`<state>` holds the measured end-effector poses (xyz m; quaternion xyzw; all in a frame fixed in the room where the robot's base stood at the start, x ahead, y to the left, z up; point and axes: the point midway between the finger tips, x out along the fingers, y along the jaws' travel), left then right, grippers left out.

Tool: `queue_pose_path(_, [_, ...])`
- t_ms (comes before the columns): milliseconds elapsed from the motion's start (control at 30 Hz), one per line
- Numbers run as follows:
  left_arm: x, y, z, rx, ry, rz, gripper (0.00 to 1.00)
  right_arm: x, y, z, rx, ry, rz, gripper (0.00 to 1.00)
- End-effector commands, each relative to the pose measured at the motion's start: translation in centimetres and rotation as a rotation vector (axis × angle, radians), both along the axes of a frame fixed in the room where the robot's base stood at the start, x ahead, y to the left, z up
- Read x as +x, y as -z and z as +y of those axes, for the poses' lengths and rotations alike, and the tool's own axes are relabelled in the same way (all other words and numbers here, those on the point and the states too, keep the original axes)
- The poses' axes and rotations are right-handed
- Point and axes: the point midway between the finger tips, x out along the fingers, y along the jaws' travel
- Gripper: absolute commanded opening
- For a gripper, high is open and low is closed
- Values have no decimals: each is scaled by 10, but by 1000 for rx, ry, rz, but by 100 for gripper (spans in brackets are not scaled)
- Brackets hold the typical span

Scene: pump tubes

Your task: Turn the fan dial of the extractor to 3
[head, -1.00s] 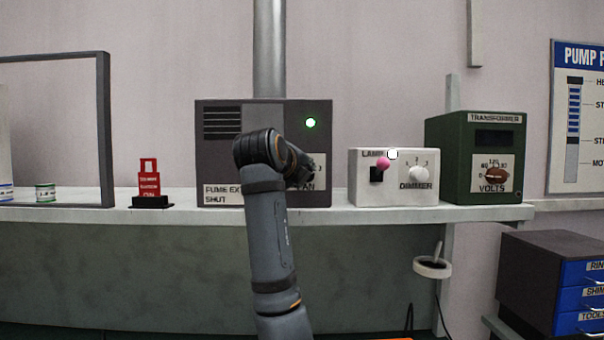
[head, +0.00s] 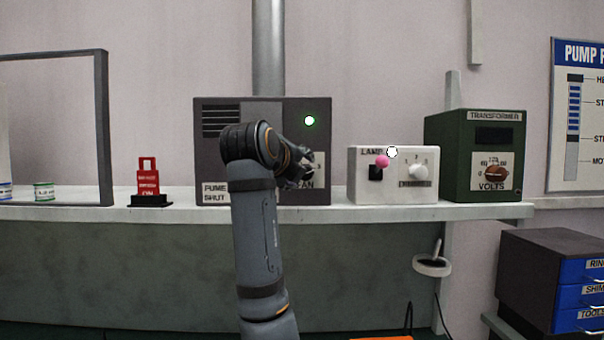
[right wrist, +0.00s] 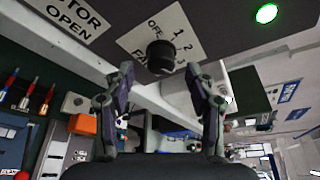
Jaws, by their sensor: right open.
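The extractor (head: 268,108) is a dark grey box on the shelf with a lit green lamp (head: 309,120). Its fan dial is a black round knob (right wrist: 160,56) on a pale plate (right wrist: 172,28) marked OFF, 1, 2 and 3 in the right wrist view. I cannot tell which mark the knob points to. My right gripper (right wrist: 162,80) is open and empty, its fingertips to either side of and a little below the knob in that picture. In the head view the right gripper (head: 300,168) is in front of the plate and hides the knob. My left gripper is not in view.
Right of the extractor stand a white lamp box (head: 392,190) with a pink-tipped switch and dimmer knob, and a green transformer (head: 450,150). A red tag-like block (head: 148,180) stands to the left. The shelf's front edge (head: 400,214) runs below.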

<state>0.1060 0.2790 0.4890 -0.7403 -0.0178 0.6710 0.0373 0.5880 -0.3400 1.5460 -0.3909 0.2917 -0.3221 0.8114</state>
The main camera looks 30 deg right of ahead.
Motion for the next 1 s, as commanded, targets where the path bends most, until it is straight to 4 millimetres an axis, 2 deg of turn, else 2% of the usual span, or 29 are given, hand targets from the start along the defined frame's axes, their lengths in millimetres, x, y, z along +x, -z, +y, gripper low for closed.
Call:
queue_pose_path(33, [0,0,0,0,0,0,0,-7,-4,12,1,-6,-5,56])
queue_pose_path(200, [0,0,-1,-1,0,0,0,-33,-12,42,2,-6,-3,56])
queue_pose_path(400, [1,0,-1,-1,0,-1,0,-51,-18,64,1,-3,0,56])
queue_pose_path(1000, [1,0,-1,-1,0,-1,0,-55,-19,67,1,0,1,56])
